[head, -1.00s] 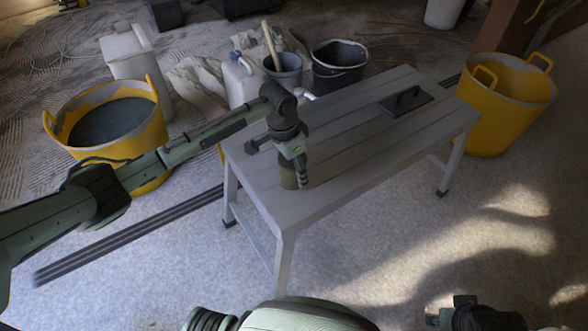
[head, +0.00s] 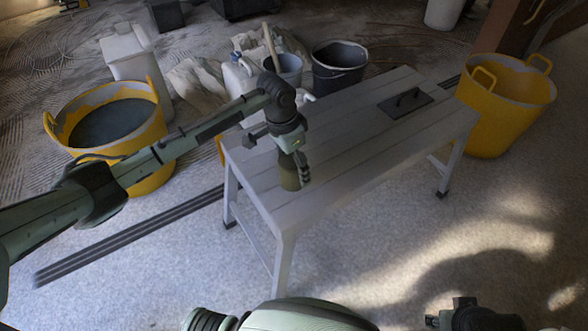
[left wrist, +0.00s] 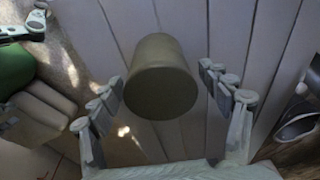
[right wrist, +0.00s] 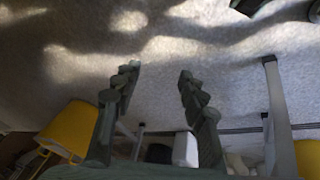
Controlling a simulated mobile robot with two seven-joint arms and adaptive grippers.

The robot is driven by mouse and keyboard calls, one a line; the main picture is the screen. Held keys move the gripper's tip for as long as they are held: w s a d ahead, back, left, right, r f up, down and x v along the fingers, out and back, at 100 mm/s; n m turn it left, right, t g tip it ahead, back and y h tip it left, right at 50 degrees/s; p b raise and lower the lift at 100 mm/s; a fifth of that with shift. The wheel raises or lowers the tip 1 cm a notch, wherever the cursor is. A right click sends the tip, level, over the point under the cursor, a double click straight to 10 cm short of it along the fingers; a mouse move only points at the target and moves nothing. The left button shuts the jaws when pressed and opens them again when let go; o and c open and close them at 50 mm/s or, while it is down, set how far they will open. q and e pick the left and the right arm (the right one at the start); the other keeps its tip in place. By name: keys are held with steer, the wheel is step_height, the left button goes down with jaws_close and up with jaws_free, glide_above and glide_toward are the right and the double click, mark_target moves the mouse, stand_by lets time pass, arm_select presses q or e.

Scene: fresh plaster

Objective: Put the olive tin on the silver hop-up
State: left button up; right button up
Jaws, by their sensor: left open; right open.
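The olive tin (head: 290,178) stands on the near left end of the silver hop-up (head: 345,140), a grey slatted bench. My left gripper (head: 303,172) is open at the tin and partly hides it in the head view. In the left wrist view, the tin (left wrist: 160,80) is between the spread fingers (left wrist: 160,90), with gaps on both sides, and the slats show behind it. My right gripper (right wrist: 158,72) is open and empty, away from the bench; part of it shows at the bottom right of the head view (head: 440,321).
A dark trowel (head: 405,102) lies on the bench's far right part. Yellow tubs stand left (head: 152,115) and right (head: 505,110) of the bench. Behind it are a black bucket (head: 340,68) and a grey bucket (head: 284,72). The middle of the bench top is clear.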

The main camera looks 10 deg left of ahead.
arm_select(q)
steer(key=r, duration=0.5)
steer(key=a+r, duration=0.1)
steer(key=r, duration=0.2)
steer(key=shift+s+r+p, duration=0.2)
steer(key=shift+s+p, duration=0.2)
steer(key=shift+s+r, duration=0.1)
steer(key=shift+r, duration=0.45)
arm_select(e)
steer(key=f, duration=0.3)
steer(key=shift+w+a, duration=0.2)
steer(key=shift+s+f, duration=0.1)
